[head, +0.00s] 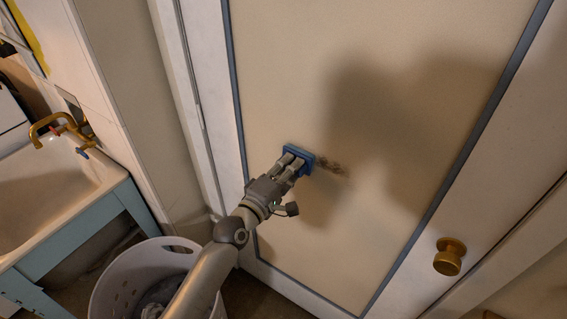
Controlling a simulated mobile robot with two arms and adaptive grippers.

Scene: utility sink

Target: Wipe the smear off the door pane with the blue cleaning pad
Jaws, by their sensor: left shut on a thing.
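The blue cleaning pad (305,155) is at the door pane, at the left end of the smear. My left gripper (291,164) is shut on the pad and holds it against or very close to the pane; exact contact cannot be told. The dark smear (331,166) shows just right of the pad as a short streaky mark; any part behind the pad is hidden. The door pane (300,60) is beige with a grey-blue border. My right gripper is not in view.
A brass door knob (450,257) sticks out at the lower right. A white laundry basket (138,275) stands below my left arm. A sink (50,190) with a brass tap (55,124) is at the left. A large shadow falls on the pane.

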